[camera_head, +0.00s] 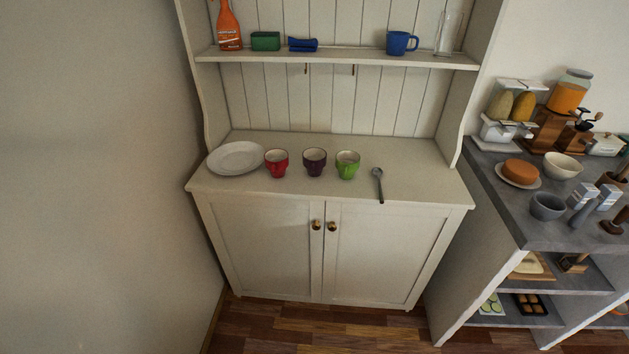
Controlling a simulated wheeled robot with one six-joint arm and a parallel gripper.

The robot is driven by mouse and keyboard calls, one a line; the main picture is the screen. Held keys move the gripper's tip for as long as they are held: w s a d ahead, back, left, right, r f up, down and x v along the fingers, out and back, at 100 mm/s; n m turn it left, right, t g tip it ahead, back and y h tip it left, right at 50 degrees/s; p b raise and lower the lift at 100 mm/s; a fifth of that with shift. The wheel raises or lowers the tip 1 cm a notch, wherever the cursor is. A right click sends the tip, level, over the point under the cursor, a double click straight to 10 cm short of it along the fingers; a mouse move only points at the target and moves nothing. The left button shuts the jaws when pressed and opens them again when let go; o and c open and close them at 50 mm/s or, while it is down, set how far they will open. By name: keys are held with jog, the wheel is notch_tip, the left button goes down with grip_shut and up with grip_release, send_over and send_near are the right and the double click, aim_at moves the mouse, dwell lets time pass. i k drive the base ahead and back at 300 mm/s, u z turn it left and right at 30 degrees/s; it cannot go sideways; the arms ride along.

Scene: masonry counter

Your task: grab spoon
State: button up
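A grey spoon (379,185) lies on the top of a cream cupboard (425,188), to the right of a green cup. Its bowl points toward the back and its handle toward the cupboard's front edge. The spoon lies apart from the other things on the surface. My gripper is not in view.
Left of the spoon stand a green cup (347,166), a purple cup (314,163), a red cup (277,164) and a white plate (236,158). A shelf (350,58) above holds several items. A grey masonry counter (500,205) stands right. The cupboard top right of the spoon is clear.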

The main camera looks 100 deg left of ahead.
aim_at(376, 172)
jog(key=u, duration=3.8)
jog(key=i, duration=0.95)
jog(key=z, duration=0.25)
